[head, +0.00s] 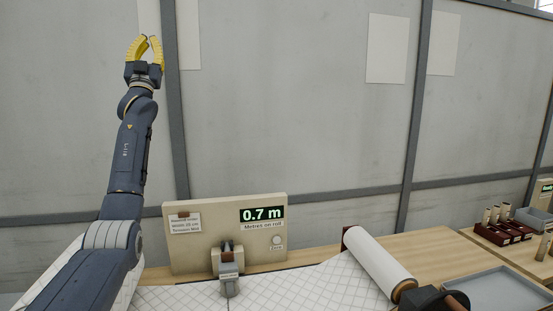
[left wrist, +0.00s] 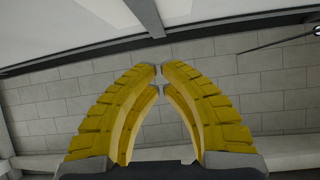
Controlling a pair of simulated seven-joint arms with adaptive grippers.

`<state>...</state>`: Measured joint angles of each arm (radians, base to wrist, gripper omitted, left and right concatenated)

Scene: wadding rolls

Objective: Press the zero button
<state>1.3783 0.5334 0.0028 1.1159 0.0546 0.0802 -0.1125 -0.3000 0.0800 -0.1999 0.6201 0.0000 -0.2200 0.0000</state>
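The beige counter panel (head: 190,250) stands upright at the back of the table in the head view. Its lit display (head: 262,214) reads 0.7 m, above the words "Metres on roll". The zero button (head: 277,240) is a small round pale button at the panel's lower right, with a small label under it. Nothing covers it. My left gripper (head: 149,39) is raised high at the upper left, pointing up, well above and left of the panel. In the left wrist view its yellow fingertips (left wrist: 161,69) come together with nothing between them. I do not see my right gripper.
A white roll (head: 378,262) lies right of the panel, with quilted wadding (head: 290,285) spread before it. A grey clamp-like device (head: 229,272) stands before the panel. A grey tray (head: 495,287) and dark red holders (head: 500,230) are at the right. The air before the button is clear.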

